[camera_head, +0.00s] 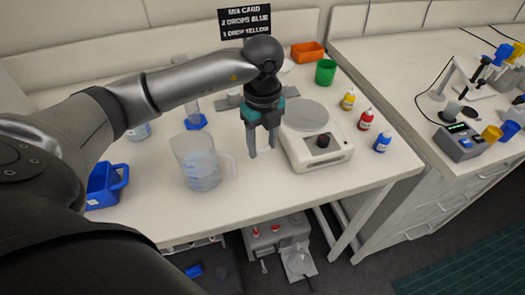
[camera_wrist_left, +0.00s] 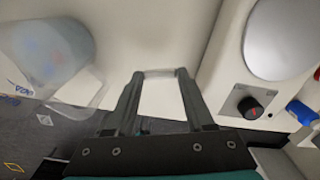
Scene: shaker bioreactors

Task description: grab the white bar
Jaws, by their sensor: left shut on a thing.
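My left gripper (camera_head: 262,154) reaches down over the white table between a clear beaker and a stirrer plate. In the left wrist view its two fingers (camera_wrist_left: 160,74) stand apart with the small white bar (camera_wrist_left: 160,71) spanning between their tips. The gripper is shut on the bar, with one tip at each end. In the head view the bar is a small pale shape (camera_head: 265,153) between the fingertips, hard to tell from the table. Whether it still touches the table cannot be told. My right gripper is not in view.
A clear beaker (camera_head: 198,165) stands close on the left, the stirrer plate (camera_head: 317,155) close on the right. Yellow (camera_head: 348,100), red (camera_head: 366,119) and blue (camera_head: 382,142) bottles stand further right. A blue container (camera_head: 104,186) is at left. The table's front strip is clear.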

